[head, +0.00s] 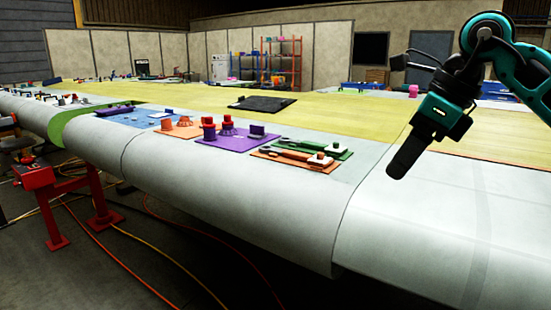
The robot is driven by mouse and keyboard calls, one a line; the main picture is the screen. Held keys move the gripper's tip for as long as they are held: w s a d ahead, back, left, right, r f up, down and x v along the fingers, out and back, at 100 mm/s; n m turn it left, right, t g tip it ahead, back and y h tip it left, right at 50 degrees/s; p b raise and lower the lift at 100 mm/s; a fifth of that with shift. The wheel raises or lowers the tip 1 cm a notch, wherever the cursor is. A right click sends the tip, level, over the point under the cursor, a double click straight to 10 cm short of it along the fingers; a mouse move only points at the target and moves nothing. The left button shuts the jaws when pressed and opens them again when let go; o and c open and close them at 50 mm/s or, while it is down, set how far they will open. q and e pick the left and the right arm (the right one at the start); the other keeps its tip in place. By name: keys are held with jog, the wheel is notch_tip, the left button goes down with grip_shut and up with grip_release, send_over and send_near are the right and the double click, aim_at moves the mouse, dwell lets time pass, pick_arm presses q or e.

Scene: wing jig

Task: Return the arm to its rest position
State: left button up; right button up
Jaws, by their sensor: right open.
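My right gripper (406,158) is dark with a teal body and hangs at the end of my teal and black right arm (495,50), which comes in from the upper right. It is raised above the wing's pale front surface (440,215), pointing down and to the left. Its fingers look empty, seen side-on, and the gap between them is hard to see. My left gripper and left arm are not in this view.
A black flat panel (262,104) lies behind. A red stand (40,180) and cables are at the lower left. Space around my gripper is clear.

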jog(key=s+a+f+m+g+y, duration=0.1)
jog(key=s+a+f+m+y, duration=0.15)
jog(key=a+y, duration=0.3)
jog(key=s+a+f+m+y, duration=0.1)
jog(key=a+f+m+y, duration=0.1)
jog(key=a+f+y, duration=0.4)
jog(key=s+a+f+m+g+y, duration=0.1)
jog(key=s+a+f+m+y, duration=0.2)
jog(key=a, duration=0.5)
jog(key=w+d+f+m+t+h, duration=0.1)
jog(key=d+f+m+t+h, duration=0.35)
jog(key=f+m+t, duration=0.6)
jog(key=w+d+f+m+t+h, duration=0.1)
jog(key=d+f+m+t+h, duration=0.5)
jog(key=m, duration=1)
jog(key=s+d+f+m+g+h, duration=0.3)
jog(key=s+f+m, duration=0.2)
jog(key=s+f, duration=0.3)
jog(key=s+d+f+m+g+h, duration=0.3)
jog(key=s+f+m, duration=0.2)
jog(key=s+f, duration=0.3)
notch_tip(320, 180, down, 2)
jog(key=shift+f+m, duration=0.25)
jog(key=shift+m, duration=0.05)
jog(key=shift+s+d+g, duration=0.1)
jog(key=shift+g, duration=0.15)
